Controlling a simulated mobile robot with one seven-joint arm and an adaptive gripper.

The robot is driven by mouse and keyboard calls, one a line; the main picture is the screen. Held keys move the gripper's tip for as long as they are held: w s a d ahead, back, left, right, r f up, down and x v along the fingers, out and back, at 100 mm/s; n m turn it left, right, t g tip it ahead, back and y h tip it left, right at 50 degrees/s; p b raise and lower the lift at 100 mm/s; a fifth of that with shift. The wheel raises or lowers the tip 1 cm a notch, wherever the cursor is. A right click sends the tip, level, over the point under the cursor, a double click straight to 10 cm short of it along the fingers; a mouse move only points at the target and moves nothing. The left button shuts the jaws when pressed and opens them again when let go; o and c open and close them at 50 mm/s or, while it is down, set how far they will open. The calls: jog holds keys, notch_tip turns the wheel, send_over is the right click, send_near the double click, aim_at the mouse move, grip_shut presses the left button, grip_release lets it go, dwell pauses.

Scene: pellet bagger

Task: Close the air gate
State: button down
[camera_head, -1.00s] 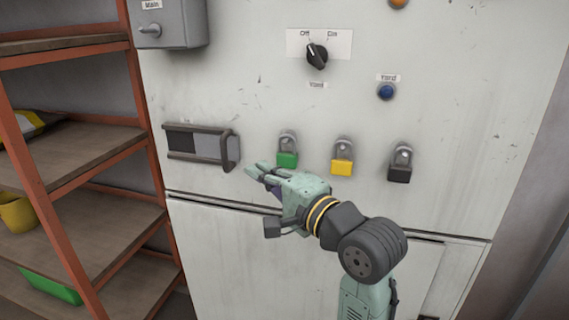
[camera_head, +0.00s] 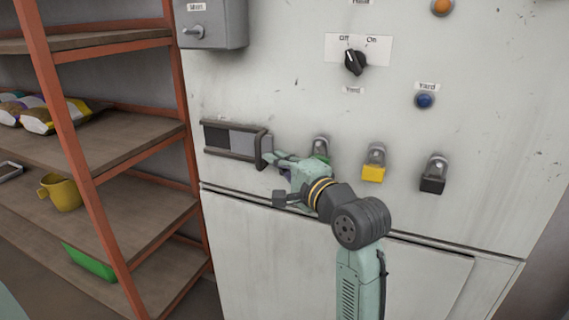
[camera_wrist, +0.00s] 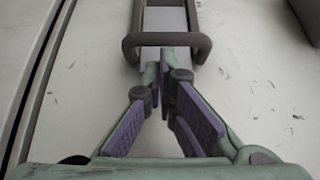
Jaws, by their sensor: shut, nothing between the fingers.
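The air gate (camera_head: 243,142) looks to be the flat sliding plate in dark rails on the left of the grey cabinet front. The left part of its slot is black, and the grey plate fills the right part. A dark bar handle (camera_head: 263,148) stands out at its right end; it also shows in the wrist view (camera_wrist: 166,42). My gripper (camera_head: 268,158) is shut and empty, with its fingertips at the handle's right side. In the wrist view the shut fingertips (camera_wrist: 165,68) lie just short of the handle bar. I cannot tell whether they touch it.
Levers with green (camera_head: 321,157), yellow (camera_head: 374,172) and black (camera_head: 433,184) ends sit right of the gate; my gripper partly hides the green one. Above are an Off/On knob (camera_head: 355,62) and a blue button (camera_head: 425,101). An orange-framed shelf (camera_head: 140,135) stands left.

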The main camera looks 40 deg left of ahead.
aim_at(239, 154)
jog(key=a+p, duration=0.1)
jog(key=a, duration=0.1)
jog(key=s+a+p, duration=0.1)
jog(key=a, duration=0.2)
jog(key=s+a+p, duration=0.1)
jog(key=a, duration=0.2)
jog(key=shift+s+a+p, duration=0.1)
jog(key=shift+a+p, duration=0.1)
jog(key=shift+p, duration=0.15)
jog(key=shift+s+a, duration=0.1)
jog(key=shift+a, duration=0.15)
jog(key=shift+s+f, duration=0.1)
jog(key=shift+s, duration=0.05)
